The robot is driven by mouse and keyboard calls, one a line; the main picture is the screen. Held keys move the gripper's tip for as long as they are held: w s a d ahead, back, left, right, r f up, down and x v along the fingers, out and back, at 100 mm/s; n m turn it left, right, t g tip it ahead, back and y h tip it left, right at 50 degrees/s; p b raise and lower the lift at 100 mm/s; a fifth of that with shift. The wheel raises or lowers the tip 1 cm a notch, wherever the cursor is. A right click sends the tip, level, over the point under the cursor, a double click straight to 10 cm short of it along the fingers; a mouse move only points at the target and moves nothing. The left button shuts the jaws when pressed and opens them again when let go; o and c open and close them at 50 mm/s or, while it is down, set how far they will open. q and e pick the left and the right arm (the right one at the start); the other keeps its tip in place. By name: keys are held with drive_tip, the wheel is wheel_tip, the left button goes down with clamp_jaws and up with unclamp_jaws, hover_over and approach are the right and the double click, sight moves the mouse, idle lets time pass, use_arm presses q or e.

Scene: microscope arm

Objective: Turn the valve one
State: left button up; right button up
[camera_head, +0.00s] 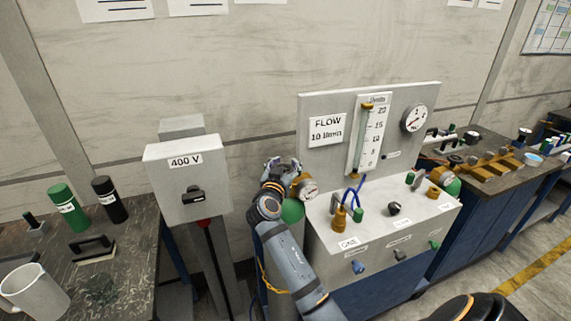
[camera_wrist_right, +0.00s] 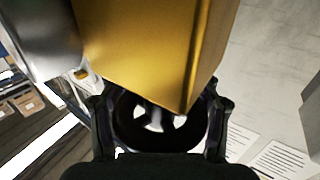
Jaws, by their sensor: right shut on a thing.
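My right gripper (camera_head: 282,166) is at the top of the gas cylinder with the green shoulder (camera_head: 292,211), beside its brass regulator and round gauge (camera_head: 309,189). In the right wrist view, my right gripper (camera_wrist_right: 158,125) is shut on a black spoked handwheel (camera_wrist_right: 150,140), just under a large brass block (camera_wrist_right: 150,45). The handwheel is partly hidden by the block. A label that seems to read ONE (camera_head: 349,243) is on the bench panel, above a blue knob (camera_head: 358,267), apart from my gripper. My left gripper is not in view.
A 400 V switch box (camera_head: 186,180) stands left of my right arm. The flow panel (camera_head: 328,130) rises behind the bench panel. A table at left holds a mug (camera_head: 35,290) and green and black bottles. A brass manifold (camera_head: 490,168) lies on the right bench.

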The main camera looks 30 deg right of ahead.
drive_tip(key=shift+f, duration=0.1)
drive_tip(key=shift+c, duration=0.4)
drive_tip(key=shift+w+n+t+y, duration=0.1)
drive_tip(key=shift+n+t+y, duration=0.2)
drive_tip(key=shift+t, duration=0.1)
drive_tip(key=shift+c, duration=0.2)
drive_tip(key=shift+y, duration=0.3)
drive_tip(key=n+t+y, duration=0.2)
drive_tip(key=a+n+t+y+p, duration=0.1)
drive_tip(key=y, duration=0.1)
drive_tip(key=shift+w+n, duration=0.3)
drive_tip(key=shift+w+a+n+t+y+p, duration=0.1)
drive_tip(key=shift+a+n+t+y+p, duration=0.1)
drive_tip(key=shift+n+t+y, duration=0.3)
drive_tip(key=shift+a+n+t+y+p, duration=0.1)
drive_tip(key=shift+n+y+p, duration=0.15)
drive_tip(key=shift+y, duration=0.45)
drive_tip(key=o, duration=1.2)
drive_tip(key=shift+w, duration=0.1)
drive_tip(key=shift+o, duration=0.2)
